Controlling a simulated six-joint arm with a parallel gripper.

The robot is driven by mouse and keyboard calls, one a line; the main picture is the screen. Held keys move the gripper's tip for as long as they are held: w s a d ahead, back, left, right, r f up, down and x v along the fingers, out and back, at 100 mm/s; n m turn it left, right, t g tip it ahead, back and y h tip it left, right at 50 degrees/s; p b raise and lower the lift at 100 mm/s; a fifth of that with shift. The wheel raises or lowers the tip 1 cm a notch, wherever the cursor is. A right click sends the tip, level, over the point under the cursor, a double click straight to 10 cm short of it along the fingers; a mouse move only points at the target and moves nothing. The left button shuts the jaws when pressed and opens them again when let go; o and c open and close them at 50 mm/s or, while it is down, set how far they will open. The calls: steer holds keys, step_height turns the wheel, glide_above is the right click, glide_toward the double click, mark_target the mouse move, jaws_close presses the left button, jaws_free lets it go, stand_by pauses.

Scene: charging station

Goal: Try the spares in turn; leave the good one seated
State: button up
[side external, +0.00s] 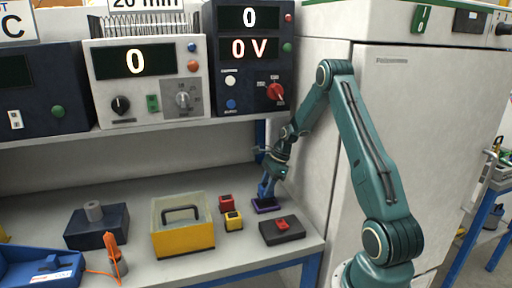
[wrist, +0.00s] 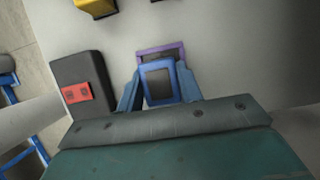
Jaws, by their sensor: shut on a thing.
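My gripper (wrist: 158,92) is shut on a blue block (wrist: 159,83) with a dark face, held between its two blue fingers. A purple-rimmed dark pad (wrist: 148,49) shows just beyond the block in the wrist view. In the side view my gripper (side external: 266,190) points down over this purple-rimmed pad (side external: 267,207); I cannot tell whether the block touches it. A red block (side external: 226,203) and a yellow block (side external: 233,221) stand to its left. A dark base (side external: 294,236) with a red piece (side external: 284,225) on it lies in front of the pad.
A yellow box (side external: 183,242) with a clear upper part and a dark handle stands left of the blocks. Shelf instruments read 0 and 0 V (side external: 249,48).

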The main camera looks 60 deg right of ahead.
mark_target(266, 185)
steer(key=shift+f, duration=1.55)
steer(key=o, duration=1.1)
step_height(266, 185, up, 20)
steer(key=shift+f, duration=0.1)
